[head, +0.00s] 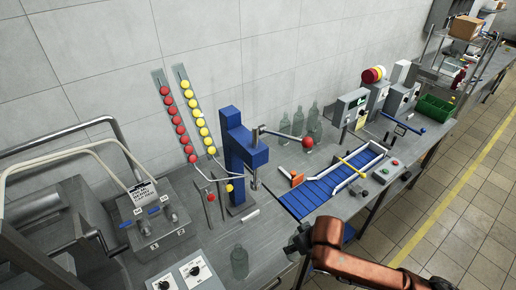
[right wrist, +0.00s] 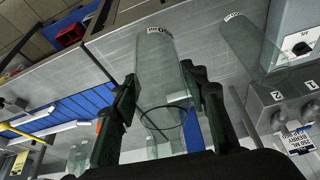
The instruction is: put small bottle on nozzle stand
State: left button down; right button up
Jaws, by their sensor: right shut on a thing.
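My right gripper (head: 298,241) is at the front edge of the bench, right of and in front of the blue nozzle stand (head: 233,150). In the right wrist view the fingers (right wrist: 165,105) are shut on a clear small bottle (right wrist: 160,75), one finger on each side. In the head view I cannot make the held bottle out. The blue stand has a thin nozzle under its arm. Another clear bottle (head: 239,262) stands on the bench in front of the stand; a clear bottle (right wrist: 252,42) also shows at the upper right of the wrist view. My left gripper is out of view.
A blue conveyor (head: 325,187) with a yellow bar lies right of the stand. Several clear bottles (head: 314,122) stand by the wall. A switch box (head: 190,270) and a valve unit (head: 150,215) sit at left. A red-knobbed lever (head: 307,143) sticks out from the stand.

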jog(key=w+d+m+h+b, duration=0.2)
jog(key=d+m+b, duration=0.3)
jog(key=d, duration=0.3)
jog(key=shift+w+r+m+t+b, duration=0.35)
jog(key=shift+w+r+m, duration=0.15)
jog(key=shift+w, duration=0.4)
